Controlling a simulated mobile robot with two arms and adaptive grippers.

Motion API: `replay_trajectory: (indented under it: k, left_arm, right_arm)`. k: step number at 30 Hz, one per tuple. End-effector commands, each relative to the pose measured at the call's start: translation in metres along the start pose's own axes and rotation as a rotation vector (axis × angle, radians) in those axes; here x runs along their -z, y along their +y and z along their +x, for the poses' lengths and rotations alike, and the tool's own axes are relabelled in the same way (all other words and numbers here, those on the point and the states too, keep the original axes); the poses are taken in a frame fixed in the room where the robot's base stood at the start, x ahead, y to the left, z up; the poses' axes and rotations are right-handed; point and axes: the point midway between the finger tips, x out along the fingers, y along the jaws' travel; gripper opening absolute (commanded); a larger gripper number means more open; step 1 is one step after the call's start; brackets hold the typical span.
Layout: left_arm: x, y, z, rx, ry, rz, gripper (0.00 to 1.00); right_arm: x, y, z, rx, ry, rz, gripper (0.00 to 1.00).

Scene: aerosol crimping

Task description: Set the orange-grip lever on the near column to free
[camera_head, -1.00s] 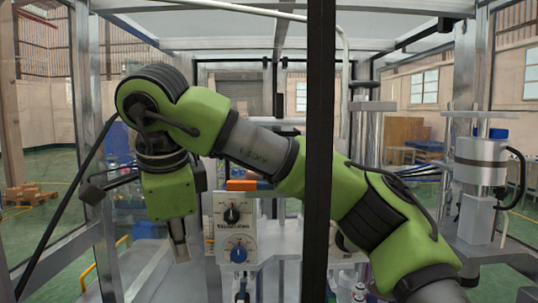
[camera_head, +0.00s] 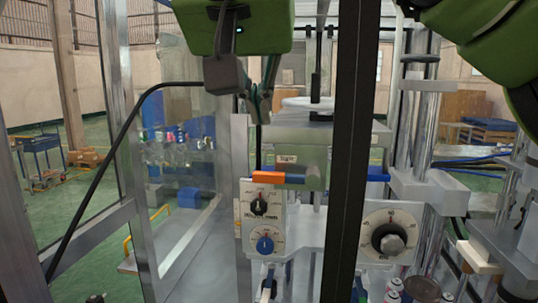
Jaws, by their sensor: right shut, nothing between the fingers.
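The orange grip (camera_head: 268,178) of the lever lies level across the top of a white dial panel (camera_head: 245,225) on the near column, left of the dark upright. My right gripper (camera_head: 262,112) hangs down from the top of the picture, above the orange grip and apart from it. It is shut, with nothing between its fingers. The lever's shaft and pivot are hard to make out behind the panel. My left gripper is not in view.
A dark upright frame post (camera_head: 348,150) stands just right of the orange grip. A blue grip (camera_head: 377,174) lies beyond it, above a panel with a large black knob (camera_head: 389,239). A black knob (camera_head: 259,207) and a blue knob (camera_head: 265,245) sit below the orange grip. Cans stand at lower right.

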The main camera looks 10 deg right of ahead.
Motion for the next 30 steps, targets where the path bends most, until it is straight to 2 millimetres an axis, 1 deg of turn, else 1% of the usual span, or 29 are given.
replay_trajectory:
  k: [1, 9, 12, 18, 22, 30]
  left_arm:
    - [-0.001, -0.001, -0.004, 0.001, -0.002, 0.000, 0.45]
    - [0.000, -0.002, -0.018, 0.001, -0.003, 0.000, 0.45]
    - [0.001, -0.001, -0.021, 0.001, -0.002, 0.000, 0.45]
    - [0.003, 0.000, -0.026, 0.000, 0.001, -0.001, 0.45]
    - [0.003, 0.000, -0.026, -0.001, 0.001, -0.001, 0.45]
    - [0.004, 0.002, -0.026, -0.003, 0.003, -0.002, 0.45]
  right_arm:
    - [0.002, 0.002, 0.011, -0.003, -0.003, 0.000, 0.00]
    - [0.001, 0.001, 0.068, -0.001, -0.003, -0.001, 0.00]
    - [-0.011, 0.001, 0.076, 0.000, -0.001, -0.001, 0.00]
    - [-0.024, 0.001, 0.089, 0.001, 0.000, 0.002, 0.00]
    - [-0.028, 0.001, 0.092, 0.001, 0.000, 0.003, 0.00]
    - [-0.028, 0.000, 0.093, 0.001, 0.000, 0.004, 0.00]
